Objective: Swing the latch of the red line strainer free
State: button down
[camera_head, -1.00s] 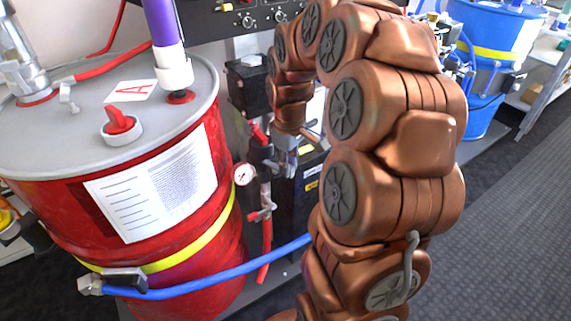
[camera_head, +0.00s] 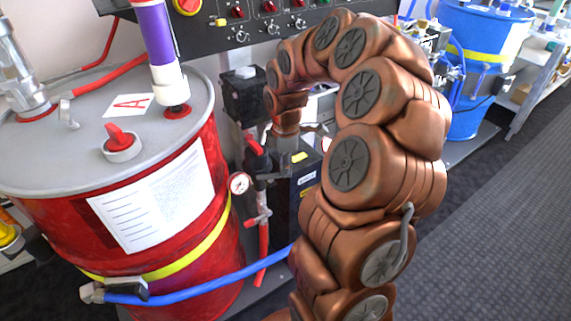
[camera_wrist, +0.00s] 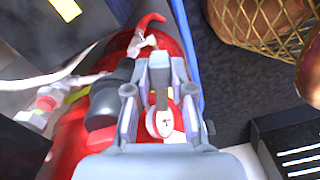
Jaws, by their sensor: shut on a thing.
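My gripper (camera_wrist: 160,75) points away from the wrist camera, its two grey fingers close together. A narrow dark tab (camera_wrist: 162,97) shows between them; it appears to be the latch, though its outline is partly hidden by the fingers. Below it in that view is a small red-and-white round part. In the head view my gripper (camera_head: 286,145) is beside the red line strainer (camera_head: 256,147), right of the red drum. The latch is too small and covered to make out there.
The red drum (camera_head: 120,250) with a yellow band fills the left. A pressure gauge (camera_head: 239,184) and red valve pipe stand close to the gripper. A blue hose (camera_head: 200,288) crosses low. A black box (camera_head: 243,97) is above. Open floor (camera_head: 480,220) lies right.

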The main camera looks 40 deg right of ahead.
jog(key=shift+w+d+n, duration=0.1)
jog(key=shift+w+n, duration=0.1)
jog(key=shift+n, duration=0.2)
jog(key=c, duration=1)
grip_release()
notch_tip(320, 180, up, 12)
dwell(0.7)
